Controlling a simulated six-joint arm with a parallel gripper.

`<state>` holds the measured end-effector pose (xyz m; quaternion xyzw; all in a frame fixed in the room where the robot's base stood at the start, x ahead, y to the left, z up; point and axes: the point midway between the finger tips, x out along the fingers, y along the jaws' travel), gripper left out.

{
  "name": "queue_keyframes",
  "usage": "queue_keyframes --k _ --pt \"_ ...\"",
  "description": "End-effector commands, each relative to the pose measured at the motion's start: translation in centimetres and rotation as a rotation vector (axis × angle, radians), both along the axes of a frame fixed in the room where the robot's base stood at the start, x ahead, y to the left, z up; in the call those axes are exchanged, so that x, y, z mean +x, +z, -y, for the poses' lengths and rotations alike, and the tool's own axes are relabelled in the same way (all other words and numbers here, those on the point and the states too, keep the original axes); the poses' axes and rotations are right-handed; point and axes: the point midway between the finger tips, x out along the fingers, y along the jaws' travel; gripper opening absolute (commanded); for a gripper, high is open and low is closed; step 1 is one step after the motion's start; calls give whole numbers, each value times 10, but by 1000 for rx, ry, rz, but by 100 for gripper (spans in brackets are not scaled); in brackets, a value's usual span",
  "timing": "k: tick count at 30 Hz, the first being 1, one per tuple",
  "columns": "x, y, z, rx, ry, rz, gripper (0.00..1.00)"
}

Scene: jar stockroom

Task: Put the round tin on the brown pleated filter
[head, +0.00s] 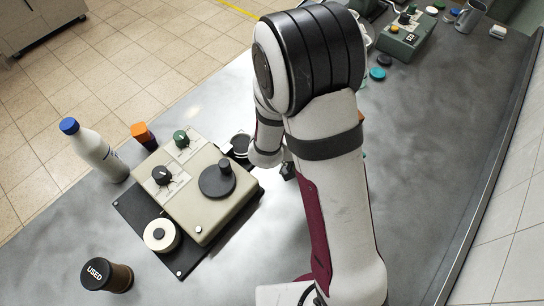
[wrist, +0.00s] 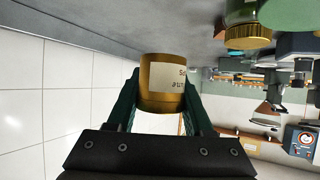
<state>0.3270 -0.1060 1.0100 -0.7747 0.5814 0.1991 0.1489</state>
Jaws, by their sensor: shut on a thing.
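In the wrist view my gripper (wrist: 162,92) is shut on a round gold tin (wrist: 157,73), with a green finger on each side. The tin has a pale label with partly visible lettering. The grey bench surface shows beyond it; I cannot tell the gap between them. In the head view my arm hides the tin and most of my gripper. I cannot make out a brown pleated filter for certain in either view.
A beige device (head: 210,205) with knobs stands on a black mat (head: 135,213). A white bottle (head: 95,150) with a blue cap, an orange-topped container (head: 142,134) and a brown jar marked USED (head: 120,279) stand around it. Bare bench lies right of my arm.

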Motion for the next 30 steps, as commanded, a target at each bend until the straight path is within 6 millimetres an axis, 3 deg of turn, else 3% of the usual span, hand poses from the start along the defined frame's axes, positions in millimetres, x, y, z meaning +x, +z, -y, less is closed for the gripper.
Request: queue_keyframes --k 3,7,12,16,22,24,30 --pt "32 47 -26 7 168 14 0" --pt "59 111 -54 15 410 18 0" --pt "74 185 -79 23 670 4 0" --pt "75 222 -89 22 791 -3 0" --pt "74 266 -106 9 935 6 0" --pt "76 276 -123 2 994 8 0" --pt "82 251 -183 3 1064 -8 0"
